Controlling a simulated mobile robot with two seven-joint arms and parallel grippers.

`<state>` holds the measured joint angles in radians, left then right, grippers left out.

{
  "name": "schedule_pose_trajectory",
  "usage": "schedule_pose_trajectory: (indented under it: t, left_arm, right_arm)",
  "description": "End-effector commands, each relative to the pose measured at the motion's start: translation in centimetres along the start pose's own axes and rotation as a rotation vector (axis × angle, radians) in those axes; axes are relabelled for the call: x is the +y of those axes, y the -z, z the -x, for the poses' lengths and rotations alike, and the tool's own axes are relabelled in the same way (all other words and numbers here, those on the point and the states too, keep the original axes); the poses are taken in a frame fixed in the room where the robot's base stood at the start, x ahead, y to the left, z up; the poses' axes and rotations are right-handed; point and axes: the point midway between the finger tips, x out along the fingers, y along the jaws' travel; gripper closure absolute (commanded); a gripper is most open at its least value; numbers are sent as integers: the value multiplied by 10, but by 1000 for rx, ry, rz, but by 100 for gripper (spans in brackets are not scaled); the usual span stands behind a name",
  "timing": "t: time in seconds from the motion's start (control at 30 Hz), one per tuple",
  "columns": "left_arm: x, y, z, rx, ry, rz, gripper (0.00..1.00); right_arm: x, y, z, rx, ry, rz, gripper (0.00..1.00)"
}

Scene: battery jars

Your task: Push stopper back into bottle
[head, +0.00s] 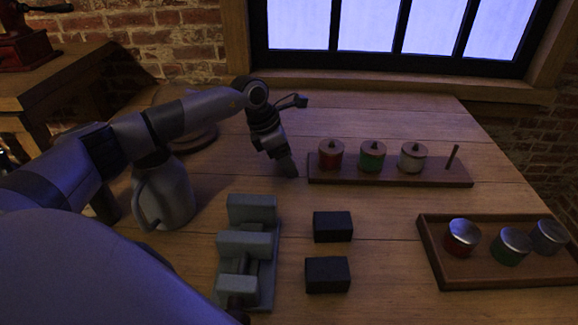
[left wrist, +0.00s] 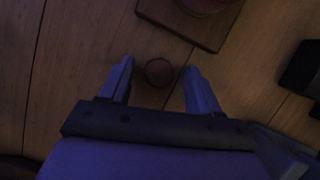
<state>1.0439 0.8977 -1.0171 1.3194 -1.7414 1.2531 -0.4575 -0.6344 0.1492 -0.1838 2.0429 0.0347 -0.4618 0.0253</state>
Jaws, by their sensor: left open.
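My left gripper (head: 287,168) is low over the table, left of the wooden rack's near end. In the left wrist view my left gripper (left wrist: 158,82) is open, its two fingers apart. A small round brown thing (left wrist: 159,72) shows between the fingertips, apart from both; it may be the stopper, but I cannot tell for sure. In the head view it is not visible. I cannot make out a clear bottle; a grey jug (head: 165,192) with a handle stands left of the gripper, partly behind my left arm. My right gripper is not in view.
A wooden rack (head: 440,178) holds red, green and pale lidded jars and a peg. A tray (head: 450,272) with three metal-lidded jars is at right. A grey fixture (head: 247,255) and black blocks (head: 332,226) (head: 327,275) stand in front. Bare table lies behind the rack.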

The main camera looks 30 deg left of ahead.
Motion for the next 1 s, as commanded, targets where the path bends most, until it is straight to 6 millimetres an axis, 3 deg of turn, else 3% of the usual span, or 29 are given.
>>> schedule_pose_trajectory:
  t: [0.3,0.37,0.5,1.0]
  left_arm:
    - [0,0,-1,1,0,0,37]
    - [0,0,-1,1,0,0,53]
    - [0,0,0,1,0,0,96]
    - [0,-3,7,0,-1,0,97]
  right_arm:
    - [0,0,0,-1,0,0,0]
    - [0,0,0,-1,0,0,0]
    - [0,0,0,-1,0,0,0]
    - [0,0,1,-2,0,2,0]
